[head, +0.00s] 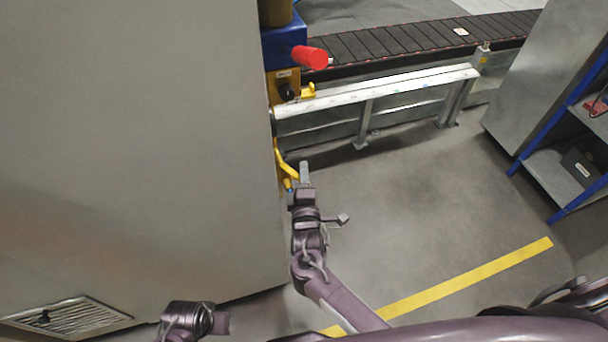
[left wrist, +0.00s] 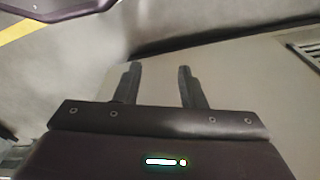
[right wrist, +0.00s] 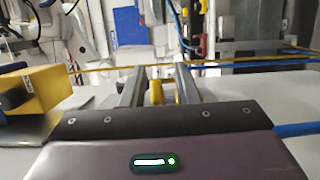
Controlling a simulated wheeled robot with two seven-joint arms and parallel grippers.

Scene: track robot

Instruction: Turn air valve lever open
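A yellow lever-like part (head: 287,167), which I take as the air valve lever, sticks out at the right edge of the big grey cabinet, with a small blue piece below it. My right gripper (head: 304,172) is just right of it. In the right wrist view the right gripper (right wrist: 158,88) has its fingers apart, with an upright yellow piece (right wrist: 156,92) showing between them and gaps on both sides. I cannot tell whether they touch it. My left gripper (left wrist: 157,85) is open and empty, low in front of the cabinet. The valve body is hidden.
The grey cabinet (head: 130,130) fills the left. A metal rail (head: 375,90) and conveyor (head: 400,40) stand behind. A blue-framed shelf (head: 560,165) is at right. The middle floor is clear.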

